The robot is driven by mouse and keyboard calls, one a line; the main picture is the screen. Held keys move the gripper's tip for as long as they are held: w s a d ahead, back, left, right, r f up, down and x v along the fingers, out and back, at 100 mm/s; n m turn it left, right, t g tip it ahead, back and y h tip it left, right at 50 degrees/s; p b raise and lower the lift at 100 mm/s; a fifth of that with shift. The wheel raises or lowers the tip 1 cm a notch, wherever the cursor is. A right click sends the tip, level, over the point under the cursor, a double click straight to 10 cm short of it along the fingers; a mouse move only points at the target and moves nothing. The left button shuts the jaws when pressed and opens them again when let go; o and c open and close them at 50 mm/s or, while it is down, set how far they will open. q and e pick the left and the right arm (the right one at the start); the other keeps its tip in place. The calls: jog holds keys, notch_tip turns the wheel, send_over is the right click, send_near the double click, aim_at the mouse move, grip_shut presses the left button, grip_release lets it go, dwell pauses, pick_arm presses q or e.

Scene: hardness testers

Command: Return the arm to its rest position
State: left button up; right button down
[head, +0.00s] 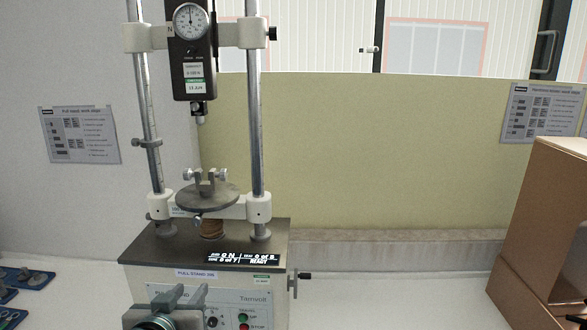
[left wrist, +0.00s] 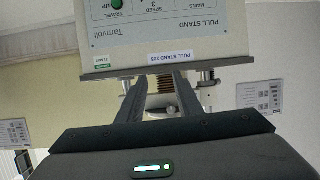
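My left gripper (head: 184,294) shows at the bottom of the head view, in front of the lower front panel of the pull stand (head: 215,280). In the left wrist view its two dark fingers (left wrist: 158,84) are spread apart with nothing between them. They point toward the pull stand, whose front panel (left wrist: 170,30) appears upside down there. I cannot tell the exact gap between fingers and panel. My right gripper is in neither view.
A cardboard box (head: 545,230) stands at right. Blue trays (head: 25,278) lie at far left. The counter between stand and box is clear.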

pick_arm(q)
jog(key=s+f+m+g, duration=0.1)
jog(key=s+f+g, duration=0.2)
jog(key=s+f, duration=0.5)
jog(key=s+f+g, duration=0.2)
jog(key=s+f, duration=0.3)
jog(key=f, duration=0.7)
jog(key=s+f+m+g, duration=0.1)
jog(key=s+f+g, duration=0.1)
jog(key=s+f, duration=0.35)
jog(key=s+f+g, duration=0.2)
jog(key=s+f, duration=0.1)
jog(key=s, duration=0.6)
jog(key=s+f+m+g, duration=0.1)
jog(key=s+f, duration=0.3)
jog(key=s, duration=0.3)
notch_tip(320, 180, down, 32)
jog(key=s+g+b, duration=0.1)
jog(key=g+b, duration=0.1)
jog(key=b, duration=0.2)
jog(key=s+a+f+g+b, duration=0.1)
jog(key=s+a+f, duration=0.3)
jog(key=s+f, duration=1.4)
notch_tip(320, 180, down, 3)
jog(key=shift+r+b, duration=0.15)
jog(key=shift+b, duration=0.7)
jog(key=shift+d, duration=0.1)
